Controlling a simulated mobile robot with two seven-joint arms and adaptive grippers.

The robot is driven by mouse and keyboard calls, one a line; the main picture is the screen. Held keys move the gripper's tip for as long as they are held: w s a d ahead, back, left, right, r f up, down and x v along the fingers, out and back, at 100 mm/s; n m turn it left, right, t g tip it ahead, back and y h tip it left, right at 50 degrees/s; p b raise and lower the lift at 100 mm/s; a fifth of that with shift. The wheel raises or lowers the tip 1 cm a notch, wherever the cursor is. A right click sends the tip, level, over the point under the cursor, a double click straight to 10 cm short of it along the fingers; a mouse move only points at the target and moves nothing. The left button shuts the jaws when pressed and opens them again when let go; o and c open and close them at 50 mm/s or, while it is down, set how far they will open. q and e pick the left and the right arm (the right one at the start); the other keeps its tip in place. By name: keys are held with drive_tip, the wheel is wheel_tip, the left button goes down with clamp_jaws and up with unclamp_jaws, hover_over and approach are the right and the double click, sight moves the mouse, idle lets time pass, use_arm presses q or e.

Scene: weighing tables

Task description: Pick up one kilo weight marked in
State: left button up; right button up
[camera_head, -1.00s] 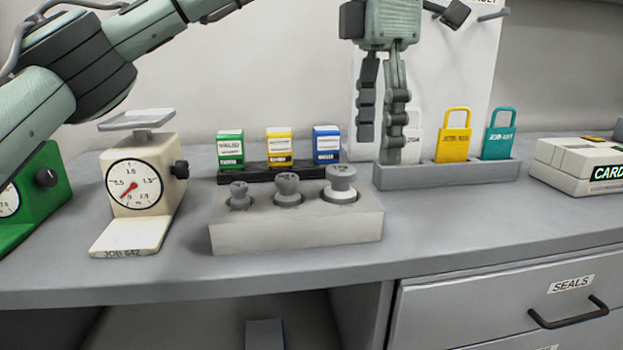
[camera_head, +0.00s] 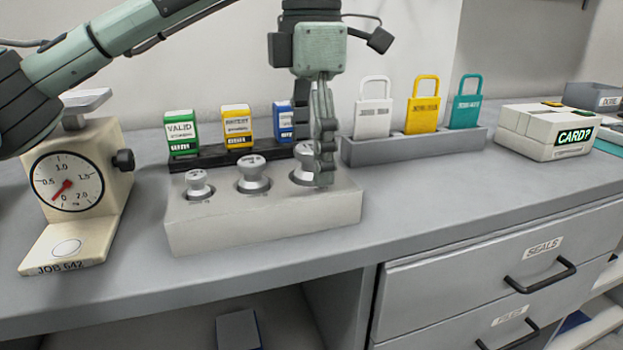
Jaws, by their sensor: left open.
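Three grey metal weights sit in a pale grey block (camera_head: 270,222) on the table. The small weight (camera_head: 198,184) is at the left, the middle weight (camera_head: 252,173) in the centre, and the largest weight (camera_head: 301,166) at the right. Their top markings are too small to read surely. My left gripper (camera_head: 322,172) points down, open, at the largest weight and covers its right side. I cannot tell whether the fingers touch it. My right gripper is out of view.
A cream dial scale (camera_head: 112,165) stands at the left. Green, yellow and blue stamps stand in a black rack (camera_head: 215,158) behind the block. White, yellow and teal padlocks stand in a grey tray (camera_head: 420,147). A card box (camera_head: 545,138) is at the right.

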use_arm(q)
drive_tip(key=shift+f, duration=0.2)
clamp_jaws()
drive_tip(key=shift+r, duration=0.1)
